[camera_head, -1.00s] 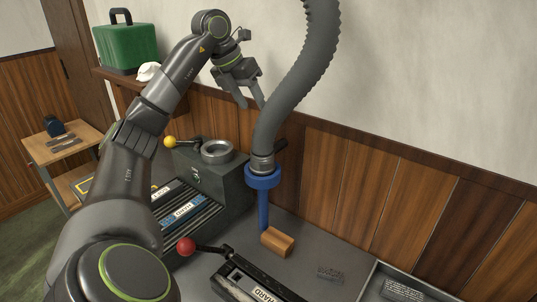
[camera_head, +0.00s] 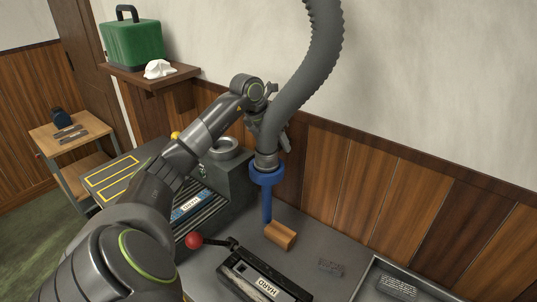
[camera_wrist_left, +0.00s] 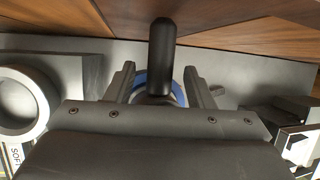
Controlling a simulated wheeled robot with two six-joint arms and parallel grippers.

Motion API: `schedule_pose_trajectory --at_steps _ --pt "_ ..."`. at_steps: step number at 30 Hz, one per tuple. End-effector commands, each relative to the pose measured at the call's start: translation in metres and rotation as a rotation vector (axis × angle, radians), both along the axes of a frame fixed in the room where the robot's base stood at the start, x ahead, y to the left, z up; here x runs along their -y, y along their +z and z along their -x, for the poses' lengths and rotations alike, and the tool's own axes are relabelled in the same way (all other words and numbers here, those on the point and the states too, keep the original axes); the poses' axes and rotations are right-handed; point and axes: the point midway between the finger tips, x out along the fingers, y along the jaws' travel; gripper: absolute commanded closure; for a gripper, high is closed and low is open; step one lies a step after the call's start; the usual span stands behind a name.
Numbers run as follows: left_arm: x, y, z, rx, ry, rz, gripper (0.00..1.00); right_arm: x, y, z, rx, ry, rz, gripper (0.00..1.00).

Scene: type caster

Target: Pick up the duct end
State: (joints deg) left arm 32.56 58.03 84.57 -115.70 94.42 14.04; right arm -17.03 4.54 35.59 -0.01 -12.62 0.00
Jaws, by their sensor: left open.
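The duct end (camera_head: 265,161) is the metal collar at the bottom of a grey ribbed hose (camera_head: 312,70). It sits in the ring of a blue stand (camera_head: 266,179) beside the wall. My left gripper (camera_head: 279,134) is at the hose just above the collar, partly hidden by my own arm and the hose. In the left wrist view its fingers (camera_wrist_left: 162,85) are open, one on each side of a black handle (camera_wrist_left: 162,50). Part of the blue ring (camera_wrist_left: 178,88) shows below the handle. I cannot tell whether the fingers touch anything. My right gripper is not in view.
A grey machine with a round metal cup (camera_head: 224,149) stands left of the duct. A wooden block (camera_head: 281,235), a red-knobbed lever (camera_head: 194,240) and a metal tray (camera_head: 366,277) are on the bench. The wood-panelled wall (camera_head: 335,185) is close behind.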

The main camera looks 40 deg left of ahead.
Motion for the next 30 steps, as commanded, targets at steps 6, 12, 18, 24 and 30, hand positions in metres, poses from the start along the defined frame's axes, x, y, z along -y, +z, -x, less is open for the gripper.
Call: schedule_pose_trajectory --at_steps 6,12,18,24,30 --pt "0.003 -0.018 -0.008 0.000 0.000 0.000 0.52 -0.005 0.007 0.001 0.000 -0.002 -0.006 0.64" --pt "0.003 -0.019 -0.009 0.001 0.001 -0.001 0.52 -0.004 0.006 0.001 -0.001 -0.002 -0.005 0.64" --pt "0.003 -0.018 -0.009 0.001 0.001 -0.001 0.77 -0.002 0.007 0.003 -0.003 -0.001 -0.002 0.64" --pt "0.002 -0.018 -0.009 0.001 0.001 -0.001 1.00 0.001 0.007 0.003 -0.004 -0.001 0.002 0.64" --pt "0.003 -0.017 -0.009 0.002 0.001 -0.001 1.00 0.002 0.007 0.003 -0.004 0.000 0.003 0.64"
